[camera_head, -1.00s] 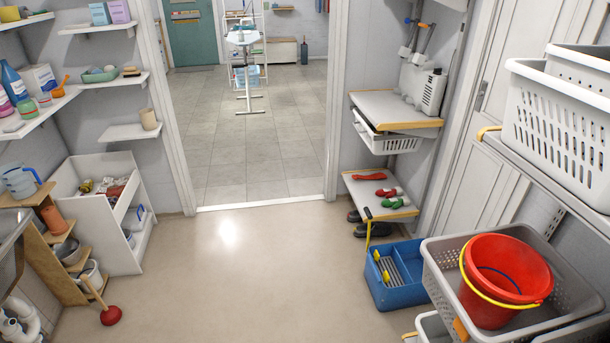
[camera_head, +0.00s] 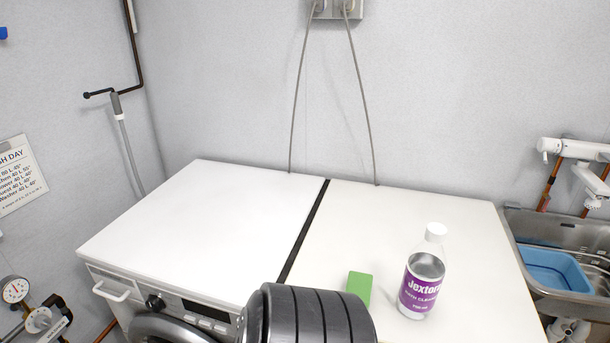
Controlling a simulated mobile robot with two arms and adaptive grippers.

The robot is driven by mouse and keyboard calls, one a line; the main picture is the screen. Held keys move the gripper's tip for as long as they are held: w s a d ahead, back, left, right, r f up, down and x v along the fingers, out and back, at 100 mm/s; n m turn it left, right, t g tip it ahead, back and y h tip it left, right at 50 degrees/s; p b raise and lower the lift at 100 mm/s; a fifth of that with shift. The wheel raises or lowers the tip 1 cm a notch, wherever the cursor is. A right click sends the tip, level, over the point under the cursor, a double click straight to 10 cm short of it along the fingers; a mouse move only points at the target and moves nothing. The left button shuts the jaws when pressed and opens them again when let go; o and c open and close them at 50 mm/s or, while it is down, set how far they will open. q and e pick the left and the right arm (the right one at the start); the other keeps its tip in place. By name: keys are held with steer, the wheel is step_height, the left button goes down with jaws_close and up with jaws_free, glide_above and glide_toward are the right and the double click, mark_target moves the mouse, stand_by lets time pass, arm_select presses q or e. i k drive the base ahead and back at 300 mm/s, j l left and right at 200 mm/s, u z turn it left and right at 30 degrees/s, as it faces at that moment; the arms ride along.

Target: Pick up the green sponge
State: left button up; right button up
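The green sponge (camera_head: 360,288) stands on the white top of the right-hand machine (camera_head: 440,215), left of a bottle. Its lower part is partly hidden behind a dark ribbed part of my own arm at the bottom middle of the view. The white bottle with a purple label (camera_head: 422,285) stands upright to the right of the sponge, a small gap apart. Neither of my grippers shows in the view.
A washing machine (camera_head: 190,225) with a clear white top stands to the left, with a narrow dark gap between the two tops. A metal sink (camera_head: 540,225) with a blue basin (camera_head: 556,270) is at the right. Two cables run up the back wall.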

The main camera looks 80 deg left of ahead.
mark_target(360, 283)
steer(key=u, duration=2.2)
steer(key=z, duration=0.1)
